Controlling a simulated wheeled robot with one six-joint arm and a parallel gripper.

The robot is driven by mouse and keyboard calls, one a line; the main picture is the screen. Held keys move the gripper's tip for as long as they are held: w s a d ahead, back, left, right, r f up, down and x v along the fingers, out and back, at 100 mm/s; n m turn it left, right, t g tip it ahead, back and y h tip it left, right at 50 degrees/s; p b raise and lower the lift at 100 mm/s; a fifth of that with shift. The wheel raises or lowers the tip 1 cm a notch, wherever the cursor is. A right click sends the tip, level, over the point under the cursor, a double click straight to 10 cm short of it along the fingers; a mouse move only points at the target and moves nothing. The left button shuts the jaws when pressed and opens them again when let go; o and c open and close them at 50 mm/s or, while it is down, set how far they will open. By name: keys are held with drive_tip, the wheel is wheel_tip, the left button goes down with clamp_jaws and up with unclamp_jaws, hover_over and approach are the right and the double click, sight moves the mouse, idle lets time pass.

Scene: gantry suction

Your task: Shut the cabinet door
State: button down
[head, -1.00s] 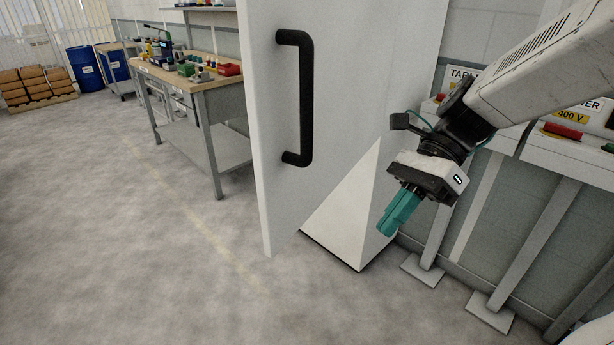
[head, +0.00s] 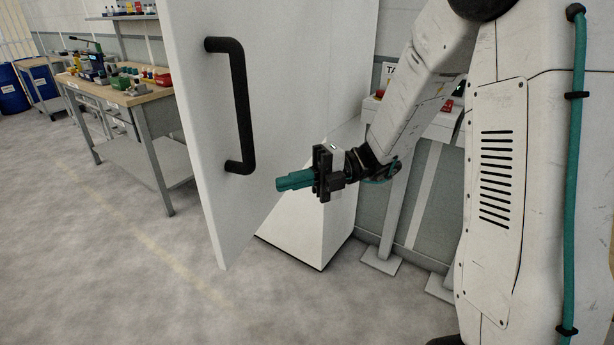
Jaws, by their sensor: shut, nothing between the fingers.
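The white cabinet door (head: 290,85) stands open, swung out toward me on the left of the cabinet. Its outer face shows, with a black bar handle (head: 243,110) near its free left edge. The white cabinet body (head: 310,232) shows only low down behind the door; the rest of it is hidden. My gripper (head: 280,184) has teal fingers that are shut and empty. It points left and overlaps the lower part of the door face in the picture, to the right of and slightly below the handle. I cannot tell whether it touches the door.
A workbench (head: 150,92) with small tools and bins stands at the back left. Blue drums (head: 12,92) are at the far left. Grey stands with red buttons (head: 380,94) are against the wall at right. The floor (head: 110,270) at left and front is clear.

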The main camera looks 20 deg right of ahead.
sight(234, 188)
drive_tip(key=a, duration=0.1)
drive_tip(key=w+a, duration=0.1)
drive_tip(key=a, duration=0.3)
drive_tip(key=shift+w+a, duration=0.25)
drive_tip(key=shift+w, duration=0.05)
drive_tip(key=shift+w+a, duration=0.4)
drive_tip(key=shift+a, duration=0.05)
